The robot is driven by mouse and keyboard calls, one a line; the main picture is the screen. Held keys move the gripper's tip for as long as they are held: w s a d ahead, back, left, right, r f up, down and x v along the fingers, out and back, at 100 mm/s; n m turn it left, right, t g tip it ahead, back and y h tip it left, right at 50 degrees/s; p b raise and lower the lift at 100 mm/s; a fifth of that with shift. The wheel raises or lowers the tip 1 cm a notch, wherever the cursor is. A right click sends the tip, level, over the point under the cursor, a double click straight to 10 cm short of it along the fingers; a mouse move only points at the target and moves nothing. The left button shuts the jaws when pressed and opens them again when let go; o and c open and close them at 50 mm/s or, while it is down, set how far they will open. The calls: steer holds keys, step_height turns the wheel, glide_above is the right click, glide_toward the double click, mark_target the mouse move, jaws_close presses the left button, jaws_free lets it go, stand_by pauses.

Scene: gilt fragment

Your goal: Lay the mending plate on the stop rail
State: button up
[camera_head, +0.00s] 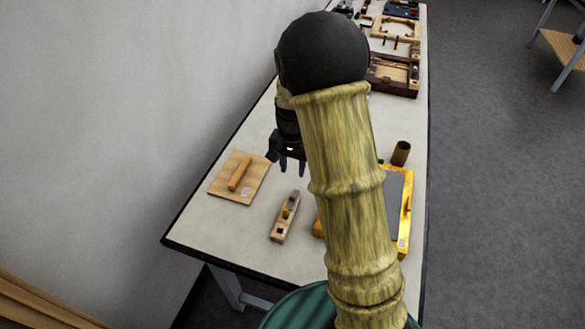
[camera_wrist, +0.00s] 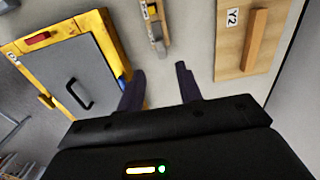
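A light wooden board (camera_head: 224,187) lies at the left of the bench with a raised wooden rail (camera_head: 240,172) across it, which looks like the stop rail. In the wrist view the rail (camera_wrist: 255,42) is at the upper right, on the board (camera_wrist: 228,56) with a "Y2" label. I cannot make out a mending plate in either view. My gripper (camera_head: 292,172) hangs above the bench, to the right of the board. In the wrist view its two fingers (camera_wrist: 160,80) are apart with nothing between them.
A wooden hand plane (camera_head: 286,217) lies right of the board. A yellow case (camera_head: 406,215) with a grey handled lid (camera_wrist: 72,70) is at the right, partly hidden by my arm. A brown cup (camera_head: 401,153) and wooden boxes (camera_head: 395,72) stand farther back. Bare bench surrounds the plane.

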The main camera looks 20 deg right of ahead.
stand_by(0.3)
steer(key=s+r+n+t, duration=0.1)
steer(key=s+r+n, duration=0.1)
steer(key=s, duration=0.6)
steer(key=s+r+n+t, duration=0.1)
steer(key=s+r+n, duration=0.2)
steer(key=s, duration=0.5)
steer(key=shift+s+r+n+t, duration=0.15)
steer(key=shift+r+n+t, duration=0.2)
steer(key=shift+n, duration=0.55)
